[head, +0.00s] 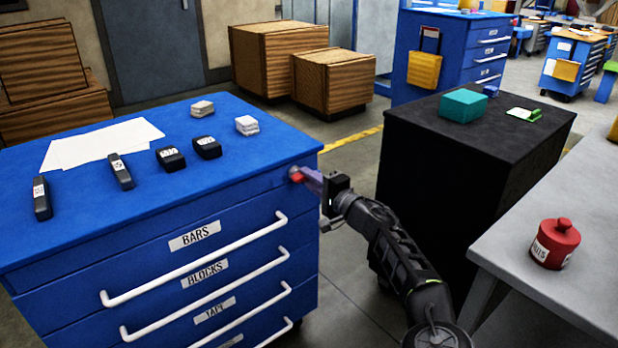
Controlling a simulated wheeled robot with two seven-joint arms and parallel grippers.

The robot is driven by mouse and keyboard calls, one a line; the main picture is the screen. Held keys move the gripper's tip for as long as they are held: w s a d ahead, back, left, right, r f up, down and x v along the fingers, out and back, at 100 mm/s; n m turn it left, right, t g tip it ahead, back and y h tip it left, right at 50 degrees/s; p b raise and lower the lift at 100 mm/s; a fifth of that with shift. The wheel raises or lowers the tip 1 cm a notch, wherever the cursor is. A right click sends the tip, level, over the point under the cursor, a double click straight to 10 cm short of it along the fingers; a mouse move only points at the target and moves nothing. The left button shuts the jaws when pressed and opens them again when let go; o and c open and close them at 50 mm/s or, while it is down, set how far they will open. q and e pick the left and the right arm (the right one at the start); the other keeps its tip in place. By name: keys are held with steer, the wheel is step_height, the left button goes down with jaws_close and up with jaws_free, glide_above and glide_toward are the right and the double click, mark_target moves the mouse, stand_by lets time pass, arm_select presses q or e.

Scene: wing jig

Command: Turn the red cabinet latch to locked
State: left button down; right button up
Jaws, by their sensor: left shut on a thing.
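The red latch (296,175) is a small red piece at the top right front corner of the blue cabinet (105,232). The cabinet's drawers, with white handles and labels such as BARS and BLOCKS, look closed. My right gripper is not in view.
Black bars and blocks, papers and small light stacks lie on the cabinet top. A black cabinet (440,160) stands behind my arm, with a teal box (463,105) on top. A grey table (545,290) at right holds a red canister (555,244). Bare floor shows between the cabinets.

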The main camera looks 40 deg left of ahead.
arm_select(q)
steer(key=c, duration=1.4)
jaws_free()
steer(key=v, duration=0.7)
steer(key=shift+d, duration=0.4)
steer(key=shift+s, duration=0.15)
